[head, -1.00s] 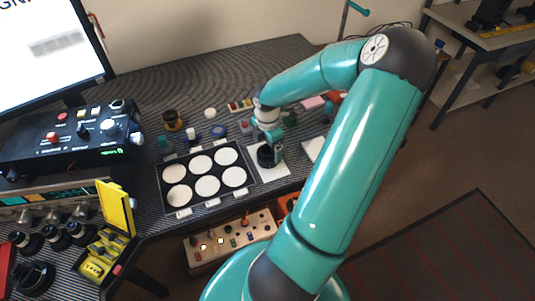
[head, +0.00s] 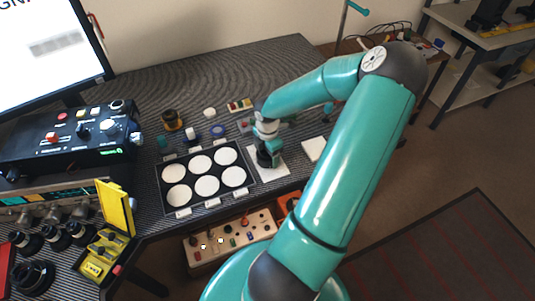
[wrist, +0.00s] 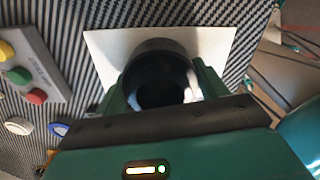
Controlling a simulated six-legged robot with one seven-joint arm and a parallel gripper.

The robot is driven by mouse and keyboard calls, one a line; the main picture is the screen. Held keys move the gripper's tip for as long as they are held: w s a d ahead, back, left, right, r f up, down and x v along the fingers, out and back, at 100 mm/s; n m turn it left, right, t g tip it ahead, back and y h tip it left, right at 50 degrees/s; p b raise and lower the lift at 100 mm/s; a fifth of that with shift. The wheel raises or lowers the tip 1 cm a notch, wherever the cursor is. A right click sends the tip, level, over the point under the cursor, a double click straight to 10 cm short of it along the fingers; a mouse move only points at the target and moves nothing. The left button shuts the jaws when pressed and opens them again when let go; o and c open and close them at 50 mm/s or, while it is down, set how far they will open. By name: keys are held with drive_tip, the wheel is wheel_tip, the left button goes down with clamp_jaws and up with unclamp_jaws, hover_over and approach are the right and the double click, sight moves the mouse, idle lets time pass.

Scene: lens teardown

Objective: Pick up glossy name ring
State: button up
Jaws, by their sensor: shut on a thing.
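A dark round lens part stands on a white square pad (wrist: 112,52) in the wrist view. The glossy name ring (wrist: 193,84) appears as the black, shiny round rim at its top, with a bright highlight on the right. I cannot clearly tell where the ring ends and the barrel begins. My gripper (wrist: 164,90) has its teal fingers on both sides of this black part, shut on it. In the head view my gripper (head: 265,152) points down at the pad (head: 274,174), and my wrist hides most of the part.
A black tray (head: 215,203) with several white round pads lies just left of the pad. A second white pad (head: 313,149) is to the right. A button box (wrist: 30,68) shows in the wrist view. Small parts and a blue ring (head: 218,131) lie behind the tray.

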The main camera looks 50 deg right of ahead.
drive_tip(key=shift+r, duration=0.45)
wheel_tip(320, 180, up, 2)
drive_tip(key=shift+r, duration=0.15)
drive_tip(key=s+a+r, duration=0.9)
drive_tip(key=shift+s+a+r, duration=0.4)
drive_tip(key=shift+w, duration=0.1)
